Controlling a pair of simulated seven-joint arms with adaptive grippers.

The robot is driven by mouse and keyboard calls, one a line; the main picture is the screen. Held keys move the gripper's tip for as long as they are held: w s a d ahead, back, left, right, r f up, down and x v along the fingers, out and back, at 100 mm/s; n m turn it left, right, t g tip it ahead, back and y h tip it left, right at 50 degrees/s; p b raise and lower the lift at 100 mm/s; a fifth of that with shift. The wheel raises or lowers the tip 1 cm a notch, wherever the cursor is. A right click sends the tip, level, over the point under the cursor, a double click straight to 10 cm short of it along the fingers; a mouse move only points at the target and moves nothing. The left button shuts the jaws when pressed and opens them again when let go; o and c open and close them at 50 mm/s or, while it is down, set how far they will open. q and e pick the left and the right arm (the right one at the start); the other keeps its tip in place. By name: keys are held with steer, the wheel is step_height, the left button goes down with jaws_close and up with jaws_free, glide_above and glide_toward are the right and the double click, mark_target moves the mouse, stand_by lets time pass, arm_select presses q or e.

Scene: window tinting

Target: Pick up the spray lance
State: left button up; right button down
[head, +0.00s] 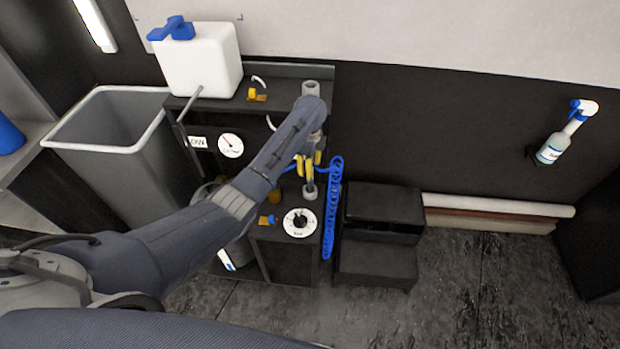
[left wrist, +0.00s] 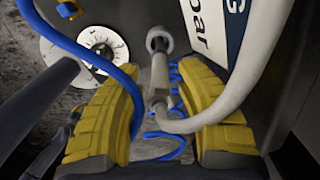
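A slim grey shaft (left wrist: 158,78) with a wider round end, which looks like the spray lance, stands between the yellow fingers in the left wrist view. Its grey round end (head: 310,191) shows just below the fingers in the head view. My left gripper (head: 308,167) is at the dark cart, with its fingers pointing down. In the left wrist view the yellow pads of the left gripper (left wrist: 153,88) are apart, one on each side of the shaft, with gaps visible. The fingers hide part of the lance in the head view. My right gripper is not in view.
A coiled blue hose (head: 332,215) hangs beside the gripper, and a blue line and a pale hose (left wrist: 232,95) pass close by. A dial (head: 300,222) sits on the cart. A grey bin (head: 125,133) stands left, black steps (head: 382,215) right.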

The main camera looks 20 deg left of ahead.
arm_select(q)
jaws_close()
steer(key=shift+r, duration=0.15)
stand_by(0.4)
